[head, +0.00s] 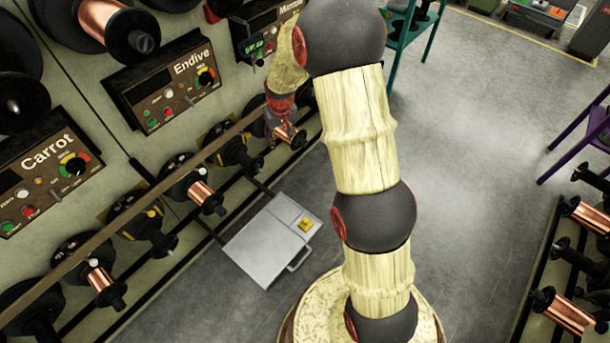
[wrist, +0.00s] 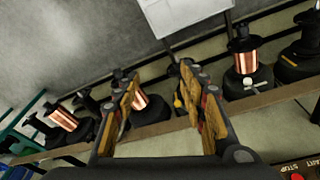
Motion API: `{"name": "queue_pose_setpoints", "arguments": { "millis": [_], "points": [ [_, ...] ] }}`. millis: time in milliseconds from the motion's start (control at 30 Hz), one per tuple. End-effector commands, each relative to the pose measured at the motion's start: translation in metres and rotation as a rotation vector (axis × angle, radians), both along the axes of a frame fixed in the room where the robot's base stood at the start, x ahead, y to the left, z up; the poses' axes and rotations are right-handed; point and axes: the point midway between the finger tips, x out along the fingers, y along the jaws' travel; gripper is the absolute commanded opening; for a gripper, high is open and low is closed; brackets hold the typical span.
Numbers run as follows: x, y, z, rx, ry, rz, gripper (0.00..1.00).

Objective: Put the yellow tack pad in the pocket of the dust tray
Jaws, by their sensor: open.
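The dust tray (head: 262,247) is a flat light-grey tray with a handle at its lower right, low beside the left-hand spool row. A small yellow piece, which looks like the tack pad (head: 305,224), lies on its right-hand end. It is too small to tell whether it sits inside a pocket. My gripper (head: 287,136) is up and beyond the tray, near the spool row, and apart from the pad. In the wrist view my gripper (wrist: 160,78) is open, with nothing held between its fingers. Part of the tray (wrist: 185,14) shows at the top there; the pad does not.
A brown rail (head: 140,212) runs along the left row of copper spools (head: 200,192), close to my gripper. Control panels labelled Carrot (head: 45,170) and Endive (head: 165,85) line the wall. Another spool rack (head: 565,310) stands at right. The floor (head: 470,150) between is clear.

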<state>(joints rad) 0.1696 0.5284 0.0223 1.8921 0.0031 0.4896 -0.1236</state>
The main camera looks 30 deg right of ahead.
Motion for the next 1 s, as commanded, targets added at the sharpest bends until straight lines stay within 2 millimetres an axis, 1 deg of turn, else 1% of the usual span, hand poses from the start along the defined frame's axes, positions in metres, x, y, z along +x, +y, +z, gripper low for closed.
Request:
{"name": "queue_pose_setpoints", "arguments": {
  "millis": [33, 100, 167, 200, 267, 300, 367, 400, 500, 567, 700, 833, 1000],
  "points": [
    [-0.007, 0.006, 0.027, -0.003, -0.019, 0.003, 0.42],
    [-0.020, 0.014, 0.057, -0.003, -0.035, 0.007, 0.42],
    [-0.032, 0.021, 0.082, -0.004, -0.049, 0.010, 0.42],
    [-0.040, 0.026, 0.098, -0.004, -0.059, 0.012, 0.42],
    [-0.055, 0.032, 0.121, -0.004, -0.072, 0.014, 0.42],
    [-0.064, 0.036, 0.135, -0.005, -0.083, 0.015, 0.42],
    [-0.081, 0.043, 0.155, -0.004, -0.096, 0.018, 0.42],
    [-0.092, 0.047, 0.168, -0.004, -0.105, 0.020, 0.42],
    [-0.121, 0.057, 0.197, -0.004, -0.129, 0.024, 0.42],
    [-0.139, 0.063, 0.212, -0.003, -0.142, 0.027, 0.42],
    [-0.184, 0.075, 0.242, -0.001, -0.175, 0.032, 0.42],
    [-0.227, 0.085, 0.261, 0.002, -0.205, 0.040, 0.42],
    [-0.283, 0.096, 0.275, 0.008, -0.245, 0.046, 0.42]
  ]
}}
